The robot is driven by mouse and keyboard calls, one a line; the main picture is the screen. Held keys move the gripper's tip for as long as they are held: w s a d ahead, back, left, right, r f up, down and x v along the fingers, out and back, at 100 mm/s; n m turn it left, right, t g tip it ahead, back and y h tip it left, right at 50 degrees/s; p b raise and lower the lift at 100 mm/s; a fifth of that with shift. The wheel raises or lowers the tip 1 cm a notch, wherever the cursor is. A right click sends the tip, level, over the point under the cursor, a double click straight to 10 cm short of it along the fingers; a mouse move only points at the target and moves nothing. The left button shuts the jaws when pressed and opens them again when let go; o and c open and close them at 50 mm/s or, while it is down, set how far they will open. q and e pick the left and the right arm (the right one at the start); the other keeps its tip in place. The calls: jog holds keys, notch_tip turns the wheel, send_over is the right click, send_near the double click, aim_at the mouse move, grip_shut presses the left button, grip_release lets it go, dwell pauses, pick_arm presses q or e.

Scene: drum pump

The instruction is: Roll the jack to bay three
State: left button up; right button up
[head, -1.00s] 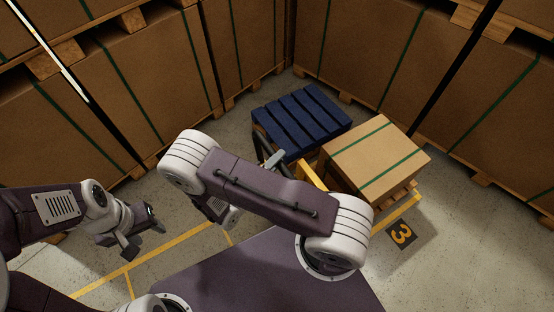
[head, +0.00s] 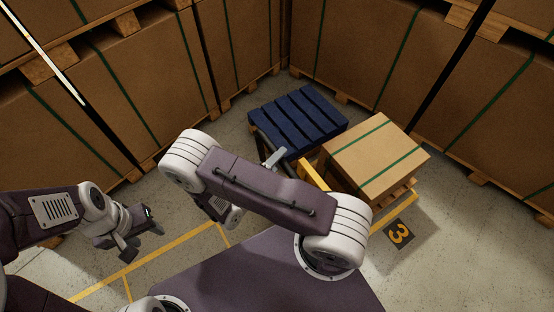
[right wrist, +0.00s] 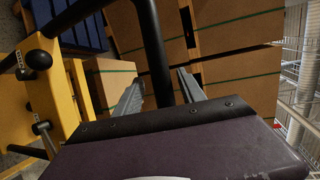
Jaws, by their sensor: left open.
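The jack (head: 312,176) is yellow with a black handle (head: 262,145). It stands beyond my base and carries a strapped carton (head: 376,155). The yellow jack body also shows at the left of the right wrist view (right wrist: 75,90). The floor sign with a 3 (head: 399,234) lies beside the yellow line right of the carton. My right gripper (head: 273,158) is at the handle, partly hidden by my arm. In the right wrist view its fingers (right wrist: 160,80) are on either side of a black handle bar (right wrist: 154,50). My left gripper (head: 148,220) is open and empty over the floor at left.
A blue pallet (head: 298,118) stands directly left of and behind the carton. Bare floor shows around the yellow lines (head: 170,247) and at lower right.

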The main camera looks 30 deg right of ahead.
pick_arm(q)
jog(key=shift+a+f+b, duration=0.15)
jog(key=shift+f+b, duration=0.6)
pick_arm(e)
jog(key=v, duration=0.9)
jog(key=shift+a, duration=0.35)
jog(key=shift+s, duration=0.1)
